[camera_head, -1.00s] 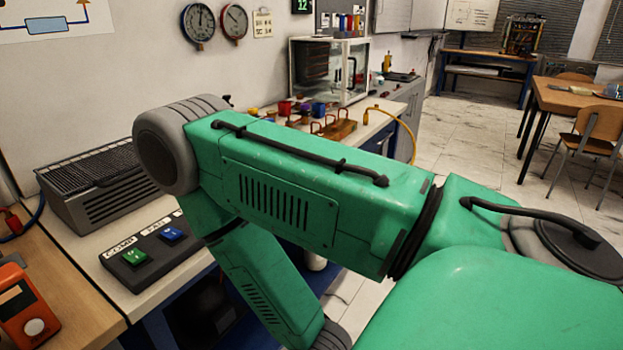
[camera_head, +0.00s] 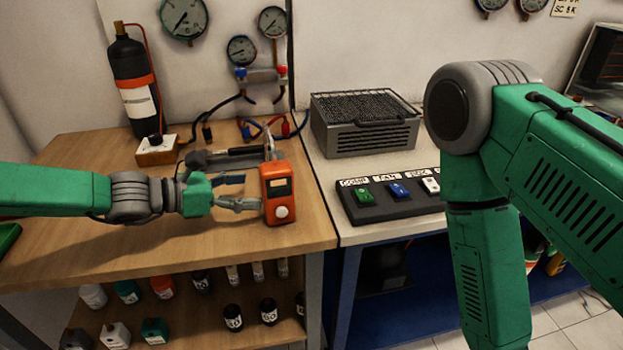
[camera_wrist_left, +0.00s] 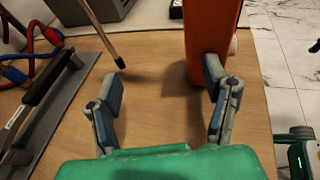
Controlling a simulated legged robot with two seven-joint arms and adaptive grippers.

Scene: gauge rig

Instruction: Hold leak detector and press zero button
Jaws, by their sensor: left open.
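The leak detector is an orange box (camera_head: 278,193) with a dark display and a round white button (camera_head: 281,212) on its front. It stands upright near the right edge of the wooden bench. My left gripper (camera_head: 240,203) is just left of it, fingers pointing at it. In the left wrist view the gripper (camera_wrist_left: 161,75) is open, with nothing between its fingertips. The detector (camera_wrist_left: 210,38) is beyond the right finger there, its top cut off; I cannot tell whether they touch. My right arm crosses the right of the head view, but its gripper is out of view.
A thin rod (camera_wrist_left: 103,35) is ahead. A switch panel (camera_head: 392,199) and grey vented box (camera_head: 366,128) are on the neighbouring bench. A black cylinder (camera_head: 133,85) stands at the back left.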

